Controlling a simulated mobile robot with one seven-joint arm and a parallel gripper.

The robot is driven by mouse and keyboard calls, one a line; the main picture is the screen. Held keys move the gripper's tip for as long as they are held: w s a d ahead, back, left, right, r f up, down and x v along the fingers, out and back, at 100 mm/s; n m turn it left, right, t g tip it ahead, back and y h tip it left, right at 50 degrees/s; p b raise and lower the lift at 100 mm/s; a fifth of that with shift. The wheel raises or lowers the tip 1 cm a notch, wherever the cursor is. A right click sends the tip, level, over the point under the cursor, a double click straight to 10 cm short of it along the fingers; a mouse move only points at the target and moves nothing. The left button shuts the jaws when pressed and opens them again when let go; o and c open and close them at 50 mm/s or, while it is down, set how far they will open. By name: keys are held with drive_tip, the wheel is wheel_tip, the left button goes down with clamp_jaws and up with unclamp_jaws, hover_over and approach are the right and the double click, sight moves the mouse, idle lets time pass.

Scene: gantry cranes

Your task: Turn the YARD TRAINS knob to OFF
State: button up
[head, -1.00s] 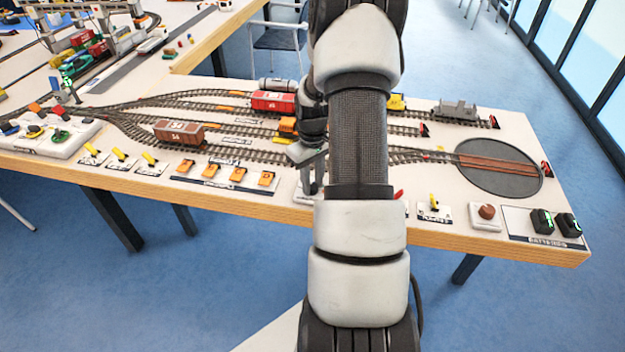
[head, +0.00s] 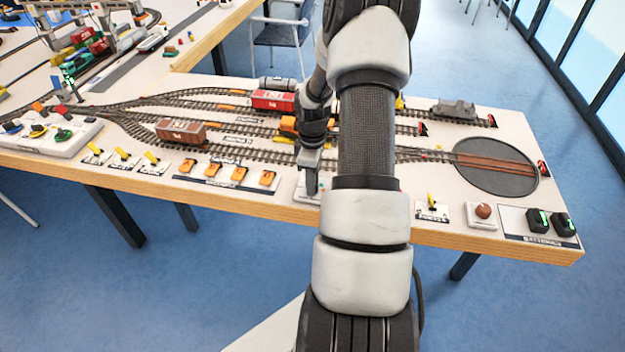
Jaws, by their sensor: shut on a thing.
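My gripper (head: 311,190) points down at the front edge of the model railway table, over a pale control panel (head: 300,196). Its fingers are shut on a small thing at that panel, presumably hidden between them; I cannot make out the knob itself. The panel's label and the knob's pointer are also hidden by the fingers and my arm, so I cannot read the setting.
Orange switches (head: 239,174) and yellow levers (head: 122,157) stand left along the front edge. A yellow lever (head: 432,202), a brown round button (head: 483,211) and black batteries (head: 538,221) are at right. Wagons, such as a brown one (head: 181,132), stand on tracks behind.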

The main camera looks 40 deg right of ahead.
idle(0.5)
drive_tip(key=o, duration=1)
drive_tip(key=shift+o, duration=0.2)
wheel_tip(320, 180, up, 18)
drive_tip(key=p, duration=0.2)
drive_tip(key=shift+f, duration=0.2)
